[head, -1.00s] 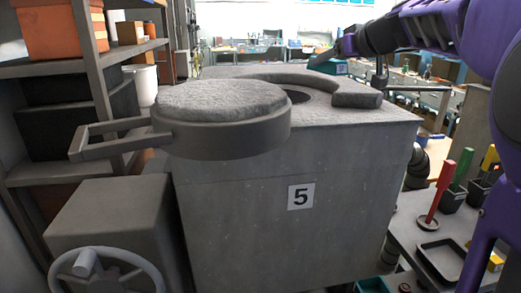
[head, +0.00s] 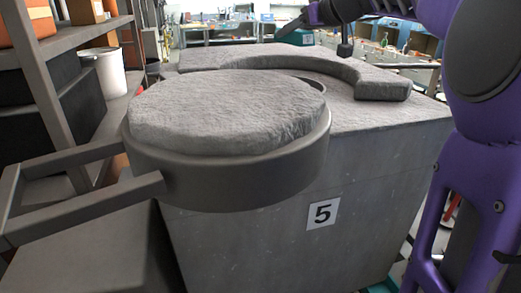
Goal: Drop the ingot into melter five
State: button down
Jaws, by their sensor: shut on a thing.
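Melter five is the grey block-shaped furnace (head: 250,235) with a "5" label (head: 322,214) on its front. Its round, rough-topped lid (head: 225,110) is swung out to the front left, with a grey handle frame (head: 80,190) reaching left. Behind the lid, a raised curved rim (head: 320,65) edges the melter's top; the lid now hides most of the opening. My gripper (head: 312,15) is at the far end of my purple arm, beyond the melter's back edge in the picture. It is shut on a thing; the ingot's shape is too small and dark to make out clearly.
A shelf unit with a white pail (head: 104,72) stands close at the left. A grey box (head: 95,255) is below the lid handle. Benches (head: 215,32) stand far behind. The melter's flat top at the right (head: 375,115) is clear.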

notch_tip(320, 180, down, 6)
jog(key=b, duration=0.4)
jog(key=shift+r, duration=0.1)
jog(key=shift+c, duration=1.2)
grip_release()
jog(key=shift+o, duration=0.2)
